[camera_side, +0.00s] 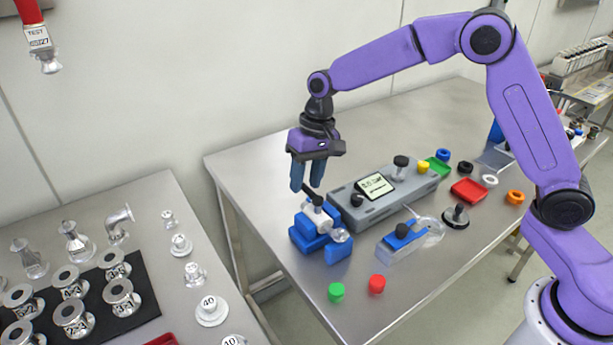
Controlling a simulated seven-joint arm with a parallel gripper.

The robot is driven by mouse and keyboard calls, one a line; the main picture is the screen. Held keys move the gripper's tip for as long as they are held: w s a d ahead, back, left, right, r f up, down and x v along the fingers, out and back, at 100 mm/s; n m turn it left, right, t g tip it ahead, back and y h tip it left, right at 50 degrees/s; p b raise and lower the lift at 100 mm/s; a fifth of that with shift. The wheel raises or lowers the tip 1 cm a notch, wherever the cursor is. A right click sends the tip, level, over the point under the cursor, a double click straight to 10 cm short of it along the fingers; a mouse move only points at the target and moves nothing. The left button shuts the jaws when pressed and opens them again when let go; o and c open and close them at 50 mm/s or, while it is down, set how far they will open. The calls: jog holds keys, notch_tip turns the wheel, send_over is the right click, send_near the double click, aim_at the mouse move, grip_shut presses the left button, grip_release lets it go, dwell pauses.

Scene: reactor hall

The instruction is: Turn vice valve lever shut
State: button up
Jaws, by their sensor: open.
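The blue vice (310,236) stands near the left end of the steel table and holds a pale valve body (321,216). A black lever (309,192) sits on top of the valve and slants up to the left. My gripper (304,176) points down just above the lever, its two blue fingers open and empty. The fingertips are very close to the lever's upper end. I cannot tell whether they touch it or straddle it.
A grey box with a display (375,186) stands right of the vice. A clear block with a blue top (404,236) is in front of it. Green (336,291) and red (377,284) caps lie near the front edge. The table's back left is clear.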

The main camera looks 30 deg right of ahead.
grip_shut()
jog(key=shift+a, duration=0.1)
jog(key=s+a+n+g+h, duration=0.2)
jog(key=s+a+n, duration=0.2)
jog(key=n, duration=1.4)
jog(key=shift+s+a, duration=0.15)
jog(key=shift+a, duration=0.5)
jog(key=shift+r, duration=0.1)
grip_release()
